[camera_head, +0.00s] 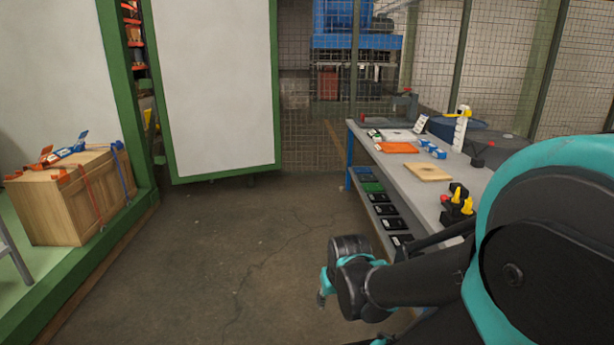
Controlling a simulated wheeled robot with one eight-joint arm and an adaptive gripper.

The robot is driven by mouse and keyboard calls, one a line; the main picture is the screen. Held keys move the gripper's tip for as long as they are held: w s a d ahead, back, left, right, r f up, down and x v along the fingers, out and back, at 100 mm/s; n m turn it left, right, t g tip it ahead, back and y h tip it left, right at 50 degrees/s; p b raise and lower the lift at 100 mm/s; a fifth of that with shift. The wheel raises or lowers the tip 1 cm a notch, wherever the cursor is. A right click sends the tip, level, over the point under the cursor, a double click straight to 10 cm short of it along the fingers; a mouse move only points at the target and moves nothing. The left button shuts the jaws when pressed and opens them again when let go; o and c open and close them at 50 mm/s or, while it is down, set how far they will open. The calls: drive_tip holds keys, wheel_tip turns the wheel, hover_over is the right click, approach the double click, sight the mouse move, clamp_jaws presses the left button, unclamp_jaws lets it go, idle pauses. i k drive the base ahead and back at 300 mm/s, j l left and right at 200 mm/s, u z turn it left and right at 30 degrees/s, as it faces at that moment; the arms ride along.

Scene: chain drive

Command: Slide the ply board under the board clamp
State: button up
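The ply board (429,172) is a flat, light wooden square lying on the grey workbench (405,158) at the right. I cannot tell for sure which fixture is the board clamp. A dark fixture with a red knob (480,157) stands at the bench's right side, beyond the board and apart from it. Black and yellow pieces with a red knob (457,200) sit nearer, also apart from the board. My arm reaches in from the right, low in front of the bench. Its visible end is left of the bench, away from the board; no gripper fingers show.
An orange sheet (397,148), blue blocks (433,150) and a white upright post with a yellow top (461,130) are on the bench. A wooden crate (75,195) stands left. The middle floor is clear.

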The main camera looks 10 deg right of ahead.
sight(427, 171)
drive_tip(key=i+z, duration=0.3)
drive_tip(key=z, duration=0.15)
drive_tip(key=i+j+z, duration=0.1)
drive_tip(key=i+z, duration=0.3)
drive_tip(key=i+j+z, duration=0.15)
drive_tip(key=z, duration=0.3)
drive_tip(key=i+j+z, duration=0.15)
drive_tip(key=i+j, duration=0.2)
drive_tip(key=i+j+z, duration=0.1)
drive_tip(key=i+j, duration=0.2)
drive_tip(key=i+j+z, duration=0.15)
drive_tip(key=i+j, duration=0.2)
drive_tip(key=j, duration=0.15)
drive_tip(key=i+j+z, duration=0.15)
drive_tip(key=j, duration=0.3)
drive_tip(key=i+j+z, duration=0.15)
drive_tip(key=i+j, duration=0.25)
drive_tip(key=i+j+z, duration=0.1)
drive_tip(key=i, duration=0.3)
drive_tip(key=j, duration=0.1)
